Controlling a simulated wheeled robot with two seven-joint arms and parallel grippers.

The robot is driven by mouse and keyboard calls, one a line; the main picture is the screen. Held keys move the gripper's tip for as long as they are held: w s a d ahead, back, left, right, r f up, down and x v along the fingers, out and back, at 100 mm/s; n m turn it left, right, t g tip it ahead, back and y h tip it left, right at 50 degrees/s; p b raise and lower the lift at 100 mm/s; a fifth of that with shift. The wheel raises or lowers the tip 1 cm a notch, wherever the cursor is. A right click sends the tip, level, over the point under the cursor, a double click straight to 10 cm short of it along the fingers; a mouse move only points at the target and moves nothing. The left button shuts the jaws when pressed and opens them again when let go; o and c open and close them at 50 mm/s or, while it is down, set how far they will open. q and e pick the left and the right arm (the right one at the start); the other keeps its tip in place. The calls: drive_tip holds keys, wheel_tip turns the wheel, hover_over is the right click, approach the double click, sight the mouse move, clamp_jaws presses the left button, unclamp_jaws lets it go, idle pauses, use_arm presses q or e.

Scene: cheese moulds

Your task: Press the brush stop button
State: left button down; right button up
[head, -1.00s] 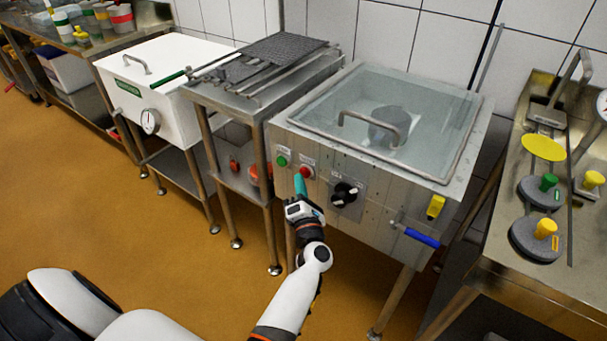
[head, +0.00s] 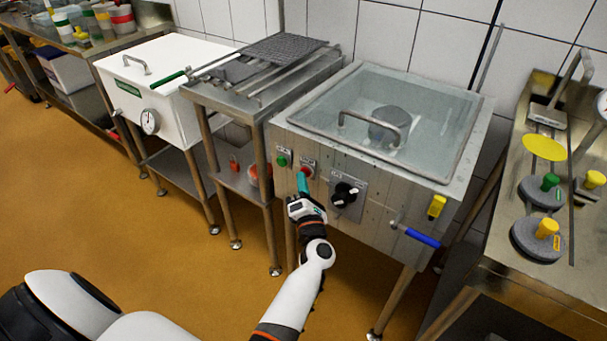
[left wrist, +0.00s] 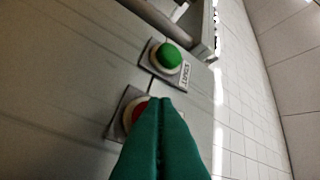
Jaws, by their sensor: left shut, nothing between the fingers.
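The red button (head: 307,171), the likely brush stop, sits on the front panel of the glass-lidded washing machine (head: 400,190). A green button (head: 282,160) is to its left. My left gripper (head: 302,178) is shut and empty, its teal fingertips right at the red button. In the left wrist view the red button (left wrist: 137,112) is partly hidden behind the fingertips (left wrist: 160,103), and the green button (left wrist: 168,55) shows fully above. I cannot tell whether the tips touch the red button. My right gripper is not in view.
A black knob (head: 345,194) is right of the red button. A blue-handled valve (head: 422,238) and a yellow device (head: 436,206) are further right. A steel rack table (head: 225,95) stands close on the left; a steel table (head: 500,235) is on the right.

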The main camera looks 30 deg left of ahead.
use_arm(q)
drive_tip(key=shift+s, duration=0.1)
idle(0.3)
drive_tip(key=shift+s+p, duration=0.35)
drive_tip(key=shift+s, duration=0.4)
drive_tip(key=shift+s, duration=0.1)
drive_tip(key=s, duration=0.1)
drive_tip(key=s+p, duration=0.1)
drive_tip(key=s, duration=0.2)
drive_tip(key=shift+s+a, duration=0.25)
drive_tip(key=shift+s, duration=0.15)
idle(0.4)
